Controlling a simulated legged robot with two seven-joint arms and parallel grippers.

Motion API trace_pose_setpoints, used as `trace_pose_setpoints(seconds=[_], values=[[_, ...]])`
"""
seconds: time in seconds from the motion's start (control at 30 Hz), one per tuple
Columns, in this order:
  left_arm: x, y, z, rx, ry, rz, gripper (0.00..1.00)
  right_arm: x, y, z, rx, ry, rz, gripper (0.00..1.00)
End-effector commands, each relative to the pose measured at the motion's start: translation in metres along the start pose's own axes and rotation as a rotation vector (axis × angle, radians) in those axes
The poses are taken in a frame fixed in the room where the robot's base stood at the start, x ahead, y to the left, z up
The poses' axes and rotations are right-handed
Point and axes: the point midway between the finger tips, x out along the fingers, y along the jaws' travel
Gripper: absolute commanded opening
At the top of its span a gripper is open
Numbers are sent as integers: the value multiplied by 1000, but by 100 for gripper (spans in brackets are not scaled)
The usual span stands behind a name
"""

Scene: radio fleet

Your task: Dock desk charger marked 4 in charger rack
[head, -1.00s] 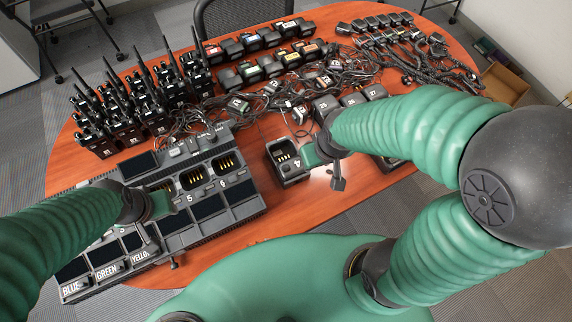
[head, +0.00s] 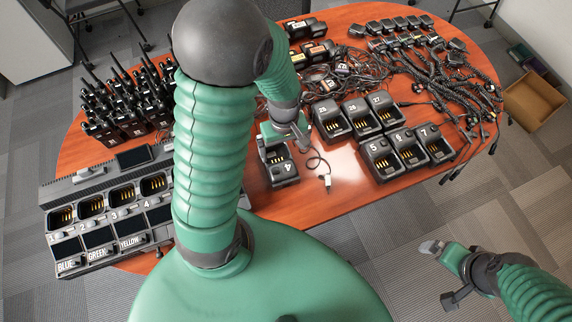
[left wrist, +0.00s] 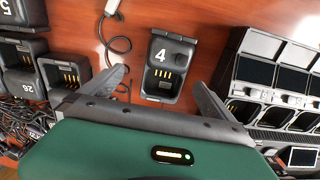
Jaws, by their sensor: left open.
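The desk charger marked 4 (head: 281,172) is a small black cup with gold contacts, standing on the wooden table in the middle. It also shows in the left wrist view (left wrist: 172,65). My left gripper (head: 284,134) is at its far edge, fingers open. In the left wrist view the fingertips (left wrist: 162,80) lie on either side of the charger's near end, with gaps. A long black unit of numbered bays (head: 108,205), perhaps the charger rack, stands left, partly hidden by my left arm. My right gripper (head: 443,272) is open and empty over the floor at lower right.
Desk chargers 5, 6 and 7 (head: 408,153) stand to the right, with 25, 26 and 27 (head: 357,117) behind. A thin cable (head: 322,168) lies close to charger 4. Radios (head: 120,110) stand at the back left. Coiled-cord microphones (head: 440,75) cover the back right.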

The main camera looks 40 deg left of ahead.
Motion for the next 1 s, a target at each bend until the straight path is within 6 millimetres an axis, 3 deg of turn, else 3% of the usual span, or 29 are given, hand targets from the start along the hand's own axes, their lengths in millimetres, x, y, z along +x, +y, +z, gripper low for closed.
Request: trace_pose_setpoints(seconds=[0.03,0.1,0.53,0.83,1.0], values=[[18,-3,-1,-4,-6,-3,100,5,0,1,0,0,0,100],[35,-4,-3,-3,-8,-1,100,8,0,2,0,0,0,100],[98,-6,-2,-1,-7,0,100,16,0,4,-1,0,0,100],[107,-5,-2,0,-2,4,100,16,0,4,0,0,0,100],[108,-6,-4,0,-5,5,79,16,0,4,0,0,0,100]])
